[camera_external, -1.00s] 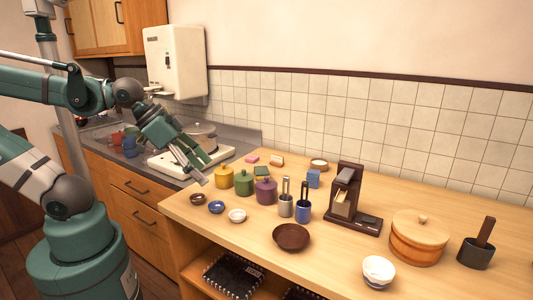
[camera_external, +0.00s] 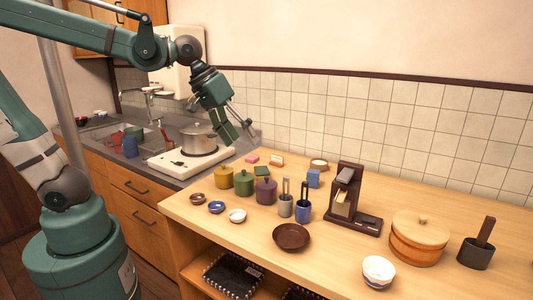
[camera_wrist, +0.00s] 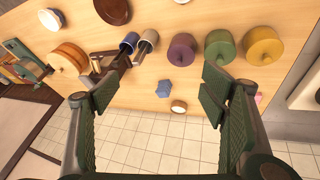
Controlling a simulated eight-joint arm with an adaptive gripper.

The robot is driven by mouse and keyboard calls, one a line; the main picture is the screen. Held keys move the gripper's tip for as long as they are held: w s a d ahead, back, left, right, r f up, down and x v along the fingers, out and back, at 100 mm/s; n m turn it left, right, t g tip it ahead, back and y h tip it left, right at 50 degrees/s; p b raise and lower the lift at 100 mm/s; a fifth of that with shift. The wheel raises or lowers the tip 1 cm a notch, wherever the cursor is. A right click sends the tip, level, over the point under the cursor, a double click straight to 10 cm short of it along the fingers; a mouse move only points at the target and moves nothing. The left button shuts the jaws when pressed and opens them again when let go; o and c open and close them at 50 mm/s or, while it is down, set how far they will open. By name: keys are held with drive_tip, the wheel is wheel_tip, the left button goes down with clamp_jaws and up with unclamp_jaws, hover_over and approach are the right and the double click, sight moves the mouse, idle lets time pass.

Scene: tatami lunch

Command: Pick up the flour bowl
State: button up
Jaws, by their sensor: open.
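A small round bowl with a tan wall and pale contents (camera_external: 319,164) stands at the back of the wooden counter near the tiled wall. It best fits the flour bowl, though its contents are too small to tell. It also shows in the wrist view (camera_wrist: 179,106), between my fingers in the picture but well beyond them. My gripper (camera_external: 241,132) is open and empty, raised above the counter's back left, to the left of that bowl. In the wrist view both fingers of my gripper (camera_wrist: 158,95) are wide apart.
A blue block (camera_external: 313,179) stands just in front of the bowl, with a dark brown grinder-like stand (camera_external: 346,198) to the right. Yellow (camera_external: 223,178), green (camera_external: 243,183) and purple (camera_external: 265,191) lidded pots stand left. A white bowl (camera_external: 378,272) sits at the front right.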

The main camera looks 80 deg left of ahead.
drive_tip(key=w+a+r+n+g+p, duration=0.1)
drive_tip(key=w+a+n, duration=0.2)
drive_tip(key=w, duration=0.4)
drive_tip(key=w+a+r+n+p, duration=0.1)
drive_tip(key=w+a+n+p, duration=0.15)
drive_tip(key=w, duration=0.35)
drive_tip(key=n+g+h+p, duration=0.1)
drive_tip(key=n+g+p, duration=0.35)
drive_tip(key=n, duration=1.05)
hover_over(319, 162)
drive_tip(key=s+p, duration=0.1)
drive_tip(key=p, duration=0.1)
drive_tip(key=shift+t, duration=0.65)
wheel_tip(319, 162, down, 19)
drive_tip(key=shift+s+d+r, duration=0.1)
drive_tip(key=shift+s+d, duration=0.05)
drive_tip(key=shift+a+f, duration=0.35)
drive_tip(key=shift+f, duration=0.2)
drive_tip(key=shift+w+d+f, duration=0.1)
drive_tip(key=shift+w+f, duration=0.05)
drive_tip(key=shift+f, duration=0.5)
drive_tip(key=shift+w+d+f, duration=0.1)
drive_tip(key=shift+w+f, duration=0.05)
drive_tip(key=shift+f, duration=0.5)
